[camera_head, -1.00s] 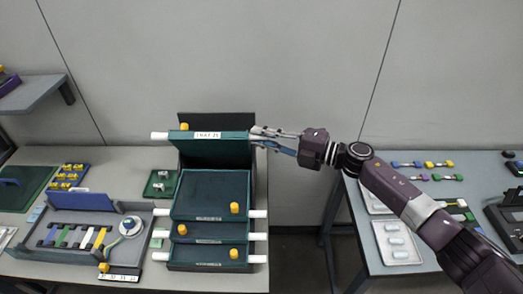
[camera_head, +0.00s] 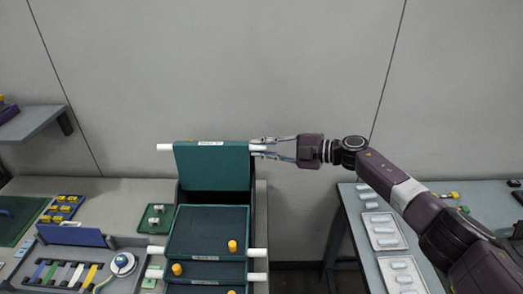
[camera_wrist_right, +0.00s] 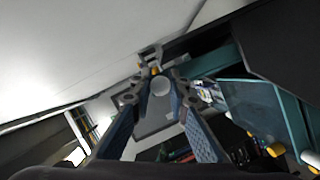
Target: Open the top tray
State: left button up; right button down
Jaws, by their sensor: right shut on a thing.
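The top tray (camera_head: 212,170) is a green panel raised to nearly upright above the rest of the tray stack. A white rod handle sticks out at both its ends, with the left end (camera_head: 164,147) free. My right gripper (camera_head: 257,148) is shut on the right end of that handle. In the right wrist view, the round white handle end (camera_wrist_right: 161,86) sits between the fingers. The lower trays (camera_head: 205,232) lie flat below, with yellow knobs (camera_head: 232,246) and white handle ends at their right. My left gripper is not in view.
A splicing unit (camera_head: 75,277) and a small green tray (camera_head: 156,219) stand left of the stack. A gap separates this table from the right table, which holds white trays (camera_head: 384,231). The grey wall is behind.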

jog(key=shift+w+r, duration=0.1)
jog(key=c, duration=1.8)
grip_release()
jog(key=shift+c, duration=0.2)
jog(key=v, duration=1.2)
